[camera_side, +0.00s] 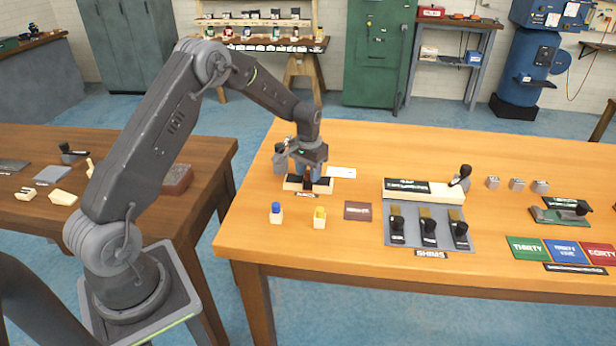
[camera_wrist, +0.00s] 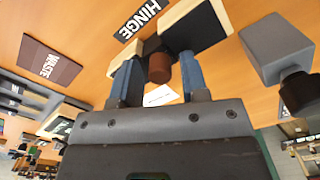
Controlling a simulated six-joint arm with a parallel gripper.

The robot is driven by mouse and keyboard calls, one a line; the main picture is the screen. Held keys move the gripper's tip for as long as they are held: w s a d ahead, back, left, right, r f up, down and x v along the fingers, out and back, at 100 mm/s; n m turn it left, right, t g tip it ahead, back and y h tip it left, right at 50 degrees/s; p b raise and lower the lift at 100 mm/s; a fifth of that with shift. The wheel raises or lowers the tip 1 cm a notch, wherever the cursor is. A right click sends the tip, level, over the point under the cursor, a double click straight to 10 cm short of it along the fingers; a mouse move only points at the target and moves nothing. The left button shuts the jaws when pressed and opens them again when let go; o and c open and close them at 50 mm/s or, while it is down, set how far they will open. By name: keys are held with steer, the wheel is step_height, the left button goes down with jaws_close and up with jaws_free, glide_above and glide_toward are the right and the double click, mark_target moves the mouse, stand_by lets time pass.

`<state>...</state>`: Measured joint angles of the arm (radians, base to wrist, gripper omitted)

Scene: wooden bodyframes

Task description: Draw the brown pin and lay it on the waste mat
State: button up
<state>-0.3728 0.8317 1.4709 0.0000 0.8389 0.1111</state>
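The brown pin (camera_wrist: 159,68) stands in the hinge block, which has pale wood and black parts (camera_wrist: 197,28). My gripper (camera_wrist: 158,65) is open, with its blue fingers on either side of the pin and a visible gap at each side. In the side view my gripper (camera_side: 308,173) is low over the hinge (camera_side: 294,186) and mostly hides the pin.
Small blocks with a blue top (camera_side: 276,212) and a yellow top (camera_side: 319,217) stand in front of the hinge. A white card (camera_side: 341,172) lies behind it. A grey shims tray (camera_side: 430,236) with black-handled pieces is to the right. Bare tabletop surrounds the mat.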

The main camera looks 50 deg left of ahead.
mark_target(308, 172)
jaws_close()
steer(key=shift+r, duration=0.7)
stand_by(0.6)
steer(key=shift+r, duration=1.75)
